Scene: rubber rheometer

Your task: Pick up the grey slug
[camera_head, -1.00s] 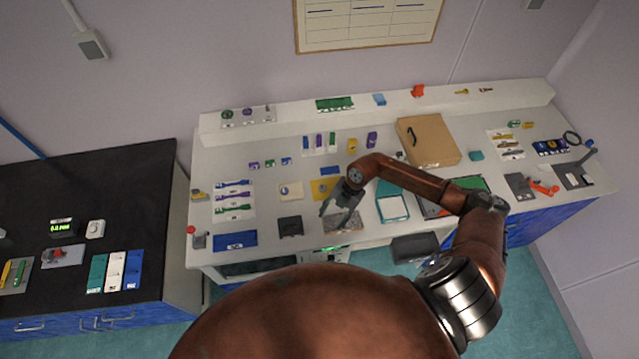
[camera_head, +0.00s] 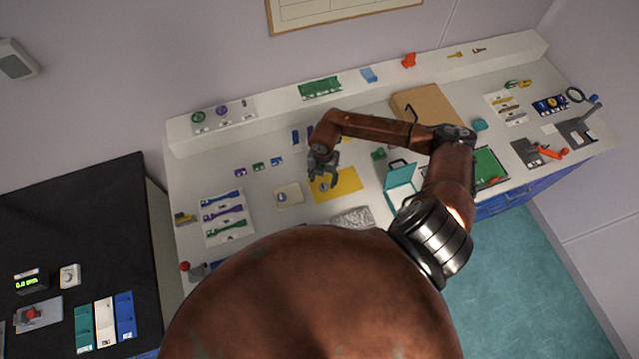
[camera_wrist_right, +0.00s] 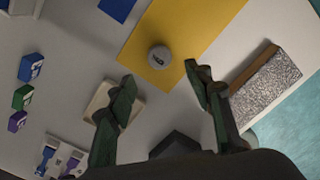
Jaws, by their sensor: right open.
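The grey slug (camera_wrist_right: 159,56) is a small round grey piece with a dark mark on top. It sits on the yellow mat (camera_wrist_right: 185,25) in the right wrist view. In the head view the yellow mat (camera_head: 345,184) lies on the white bench, and the slug is small and partly covered by my gripper. My right gripper (camera_head: 322,180) is over the mat's left part. In the wrist view its two fingers (camera_wrist_right: 159,77) are open and empty, with the slug just beyond the fingertips, between their lines. I cannot tell the height gap. My left gripper is not in view.
A cream tile (camera_wrist_right: 99,112) lies left of the mat, under one finger. A speckled grey block (camera_wrist_right: 268,85) lies to the right. Small blue, green and purple blocks stand at the left. A teal case (camera_head: 400,187) and a cardboard box (camera_head: 428,108) stand right of my gripper.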

